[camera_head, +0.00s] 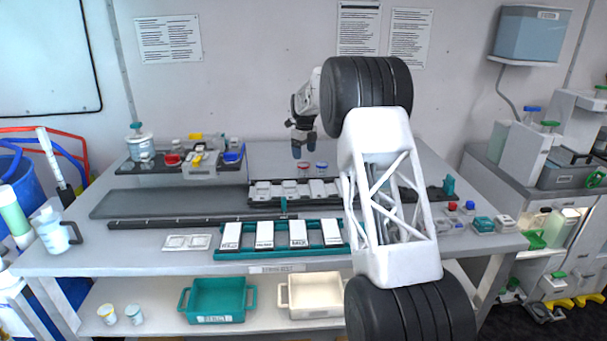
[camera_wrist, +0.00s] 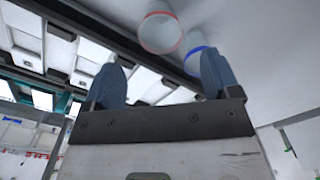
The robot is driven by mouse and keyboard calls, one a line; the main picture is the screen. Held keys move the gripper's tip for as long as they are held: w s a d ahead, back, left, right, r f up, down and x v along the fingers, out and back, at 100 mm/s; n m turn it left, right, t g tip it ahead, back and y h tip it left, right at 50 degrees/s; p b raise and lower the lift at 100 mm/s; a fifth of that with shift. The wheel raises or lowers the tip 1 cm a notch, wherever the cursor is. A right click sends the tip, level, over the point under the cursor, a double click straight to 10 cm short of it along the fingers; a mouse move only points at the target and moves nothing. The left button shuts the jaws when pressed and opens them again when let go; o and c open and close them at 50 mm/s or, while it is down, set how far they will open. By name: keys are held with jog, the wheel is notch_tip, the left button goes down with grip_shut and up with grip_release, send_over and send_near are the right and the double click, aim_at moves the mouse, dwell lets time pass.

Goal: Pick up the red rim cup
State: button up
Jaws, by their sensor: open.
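The red rim cup (camera_head: 304,168) stands on the table behind the white-panelled rack, just below my gripper (camera_head: 303,149) in the head view. In the wrist view the red rim cup (camera_wrist: 160,33) appears beyond my gripper's fingertips (camera_wrist: 160,72), sideways between the two blue fingers. My gripper is open, with nothing held between the fingers. A blue rim cup (camera_head: 321,167) stands close to the right of the red one. In the wrist view the blue rim cup (camera_wrist: 194,53) lies behind the right finger, which partly hides it.
The rack with white panels (camera_head: 262,190) lies in front of the cups. A teal rack with labelled white blocks (camera_head: 233,252) is nearer the front edge. A dark tray with equipment (camera_head: 150,163) stands at the left. My arm hides part of the table's right side.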

aim_at(304, 169)
jog(key=shift+w+a+f, duration=0.1)
jog(key=shift+w+f, duration=0.25)
jog(key=shift+f, duration=0.05)
jog(key=shift+f, duration=1.3)
jog(key=shift+s+f, duration=0.15)
jog(key=shift+f, duration=2.45)
jog(key=c, duration=1)
